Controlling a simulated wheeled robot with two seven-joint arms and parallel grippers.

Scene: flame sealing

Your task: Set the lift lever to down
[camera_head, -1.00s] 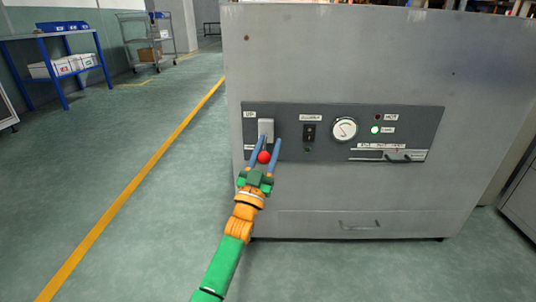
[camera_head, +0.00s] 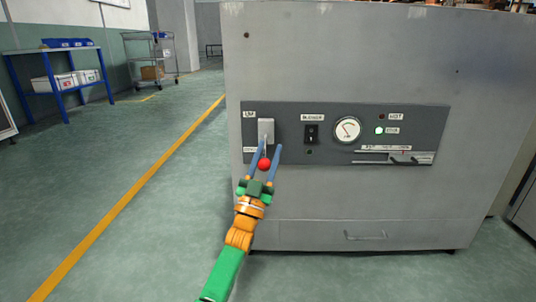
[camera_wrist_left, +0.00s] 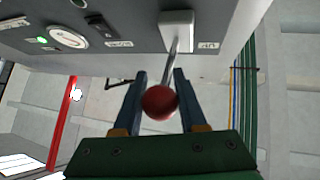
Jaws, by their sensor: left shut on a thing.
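The lift lever is a thin metal rod with a red ball knob (camera_head: 264,164). It comes out of a light grey housing (camera_head: 266,127) at the left of the dark panel and shows below it. My left gripper (camera_head: 271,146) has its blue fingers on both sides of the knob and is shut on it. The red knob (camera_wrist_left: 160,102) also shows between the fingers in the left wrist view, with the rod running up to the housing (camera_wrist_left: 177,30). My right gripper is not in view.
The control panel (camera_head: 345,120) on the grey cabinet has a blower switch (camera_head: 311,134), a round gauge (camera_head: 347,130), a lit green lamp (camera_head: 379,131) and a slider (camera_head: 404,161). A drawer handle (camera_head: 364,236) is lower down.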

